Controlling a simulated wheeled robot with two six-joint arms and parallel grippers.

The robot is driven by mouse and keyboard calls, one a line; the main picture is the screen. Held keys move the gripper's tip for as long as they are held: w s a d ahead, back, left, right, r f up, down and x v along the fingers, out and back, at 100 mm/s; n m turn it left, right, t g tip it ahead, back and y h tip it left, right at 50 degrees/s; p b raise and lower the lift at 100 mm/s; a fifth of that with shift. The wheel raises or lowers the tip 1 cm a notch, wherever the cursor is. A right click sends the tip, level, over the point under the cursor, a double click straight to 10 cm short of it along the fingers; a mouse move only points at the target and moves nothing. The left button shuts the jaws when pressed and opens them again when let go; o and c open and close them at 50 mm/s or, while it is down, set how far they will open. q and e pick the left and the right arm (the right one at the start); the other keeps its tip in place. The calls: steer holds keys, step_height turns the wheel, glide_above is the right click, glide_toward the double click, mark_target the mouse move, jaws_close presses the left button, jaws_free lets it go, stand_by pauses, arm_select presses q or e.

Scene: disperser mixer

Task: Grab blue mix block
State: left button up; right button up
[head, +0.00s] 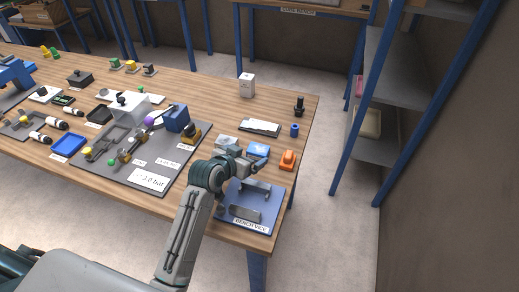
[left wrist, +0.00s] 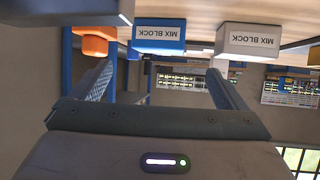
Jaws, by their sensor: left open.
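The blue mix block (head: 258,149) sits on the wooden table near its right end, just beyond my left gripper (head: 257,163). In the left wrist view, which looks upside down, the blue mix block (left wrist: 158,35) has a white MIX BLOCK label and lies ahead, between the lines of the two fingers. My left gripper (left wrist: 160,68) is open with nothing between its fingers; whether it touches the block cannot be told. A pale grey mix block (left wrist: 248,40) stands beside the blue one, also at the left in the head view (head: 227,143). My right gripper is not in view.
An orange block (head: 288,160) stands close to the right of the blue one. A blue bench vice plate (head: 262,222) lies below my left wrist. A dark mat (head: 112,176) with mixer parts is to the left. A shelf (head: 392,90) stands beyond the table's right edge.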

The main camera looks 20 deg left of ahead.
mark_target(258, 148)
arm_select(q)
steer(key=shift+w+d+f, duration=0.1)
steer(key=shift+w+f, duration=0.05)
steer(key=shift+w, duration=0.2)
steer(key=shift+w+f, duration=0.15)
steer(key=shift+w, duration=0.05)
steer(key=p+x, duration=0.1)
steer(key=x, duration=0.3)
steer(key=shift+w, duration=0.2)
steer(key=shift+w+d+f, duration=0.2)
steer(key=shift+w+f, duration=0.15)
steer(key=shift+w, duration=0.1)
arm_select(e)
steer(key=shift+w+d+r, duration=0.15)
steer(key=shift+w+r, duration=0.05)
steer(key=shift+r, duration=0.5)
arm_select(q)
steer(key=shift+c, duration=0.4)
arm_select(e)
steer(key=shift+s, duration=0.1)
arm_select(q)
steer(key=c, duration=1.3)
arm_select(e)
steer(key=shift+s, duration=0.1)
